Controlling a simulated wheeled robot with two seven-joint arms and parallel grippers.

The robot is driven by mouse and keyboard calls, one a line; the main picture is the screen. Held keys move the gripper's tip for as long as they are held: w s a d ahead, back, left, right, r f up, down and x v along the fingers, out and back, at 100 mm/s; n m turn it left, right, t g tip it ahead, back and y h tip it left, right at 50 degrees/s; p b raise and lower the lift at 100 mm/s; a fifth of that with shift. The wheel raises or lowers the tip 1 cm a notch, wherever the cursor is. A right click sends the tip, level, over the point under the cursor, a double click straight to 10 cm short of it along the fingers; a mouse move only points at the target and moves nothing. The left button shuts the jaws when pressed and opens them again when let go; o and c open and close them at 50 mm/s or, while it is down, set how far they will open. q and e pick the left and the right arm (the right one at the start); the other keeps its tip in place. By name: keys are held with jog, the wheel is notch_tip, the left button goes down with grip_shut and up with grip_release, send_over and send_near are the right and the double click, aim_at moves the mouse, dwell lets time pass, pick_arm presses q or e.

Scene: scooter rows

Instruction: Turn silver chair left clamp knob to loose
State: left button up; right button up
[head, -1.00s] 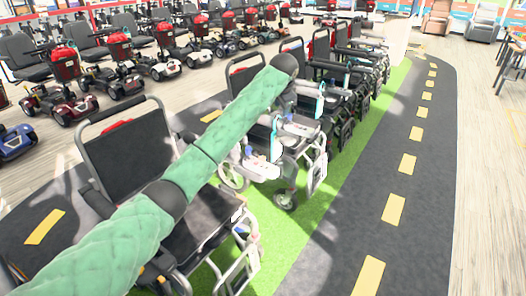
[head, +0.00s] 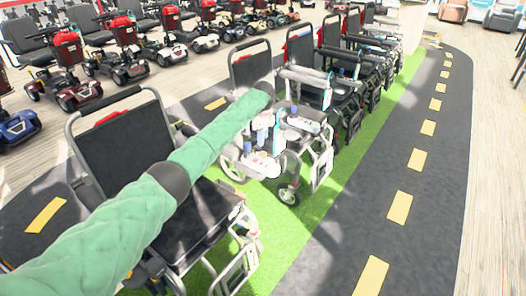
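A silver-framed wheelchair with a black back (head: 250,68) stands mid-view, second in the row. My green-sleeved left arm crosses over the near chair toward it. White wrist parts hang below the dark end of the sleeve, over the silver chair's seat area. My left gripper (head: 262,165) seems to be low among these white parts, close to the chair's frame. Its fingers are too small and cluttered to tell open from shut. The clamp knob cannot be made out. My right gripper is not in view.
A near wheelchair with a black back (head: 135,150) and seat stands under my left arm. More wheelchairs (head: 345,60) line the green strip (head: 325,205) beyond. Scooters (head: 70,65) stand at the back left. The dark path with yellow dashes (head: 400,207) at right is clear.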

aim_at(263, 153)
pick_arm(q)
jog(key=shift+f+m, duration=0.25)
jog(key=shift+m, duration=0.05)
jog(key=shift+f+p, duration=0.3)
jog(key=shift+f, duration=3.4)
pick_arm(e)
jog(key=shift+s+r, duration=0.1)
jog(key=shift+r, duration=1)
pick_arm(q)
jog(key=c, duration=0.7)
